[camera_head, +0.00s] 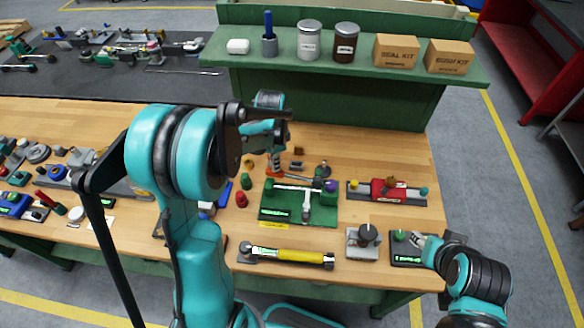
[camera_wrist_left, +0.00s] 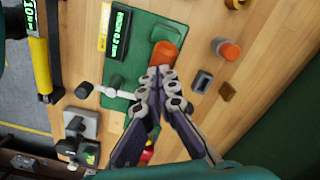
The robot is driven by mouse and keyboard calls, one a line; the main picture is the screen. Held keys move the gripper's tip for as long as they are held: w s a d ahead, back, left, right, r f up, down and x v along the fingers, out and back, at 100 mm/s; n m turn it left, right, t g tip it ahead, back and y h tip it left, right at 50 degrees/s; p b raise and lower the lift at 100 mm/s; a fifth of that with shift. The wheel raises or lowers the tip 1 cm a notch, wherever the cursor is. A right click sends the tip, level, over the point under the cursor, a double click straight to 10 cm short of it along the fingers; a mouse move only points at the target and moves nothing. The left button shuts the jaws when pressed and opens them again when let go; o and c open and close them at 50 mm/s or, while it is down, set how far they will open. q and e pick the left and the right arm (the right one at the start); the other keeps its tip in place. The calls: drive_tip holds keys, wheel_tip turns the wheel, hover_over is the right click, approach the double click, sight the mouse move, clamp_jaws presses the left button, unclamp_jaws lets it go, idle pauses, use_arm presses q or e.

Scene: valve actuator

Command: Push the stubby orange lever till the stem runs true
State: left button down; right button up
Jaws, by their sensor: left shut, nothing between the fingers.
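The stubby orange lever (camera_wrist_left: 163,54) stands at the edge of the green fixture plate (camera_head: 325,213) in the left wrist view. My left gripper (camera_wrist_left: 163,74) is shut and empty, its fingertips right beside the lever; I cannot tell whether they touch. In the head view my left gripper (camera_head: 274,164) points down at the plate's far left corner and hides part of that area. A pale stem (camera_wrist_left: 115,93) lies across the plate. A lit readout (camera_wrist_left: 121,32) on the plate seems to show 0.2 mm. My right gripper (camera_head: 420,240) is low at the right; its fingers are unclear.
Small coloured parts are left of the plate. A green shelf (camera_head: 345,67) rises behind.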

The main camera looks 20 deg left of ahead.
use_arm(q)
drive_tip(key=shift+f, duration=0.15)
drive_tip(key=shift+a+f+b, duration=0.15)
drive_tip(key=shift+f+b, duration=0.35)
drive_tip(key=shift+b, duration=0.05)
drive_tip(key=shift+f, duration=0.25)
drive_tip(key=shift+a+f+b, duration=0.15)
drive_tip(key=shift+f+b, duration=0.55)
drive_tip(key=shift+b, duration=0.2)
drive_tip(key=shift+f, duration=0.25)
drive_tip(key=shift+f+b, duration=0.3)
drive_tip(key=shift+b, duration=0.15)
drive_tip(key=shift+r, duration=0.1)
idle(0.4)
drive_tip(key=shift+w+d+r+p, duration=0.1)
drive_tip(key=shift+d+r+p, duration=0.3)
drive_tip(key=shift+r+p, duration=0.95)
drive_tip(key=shift+w+d+r+p, duration=0.1)
drive_tip(key=shift+d+r+p, duration=0.6)
drive_tip(key=shift+r, duration=1.2)
drive_tip(key=shift+w+d+r+p, duration=0.1)
drive_tip(key=shift+d+r+p, duration=0.05)
drive_tip(key=shift+r+p, duration=1.3)
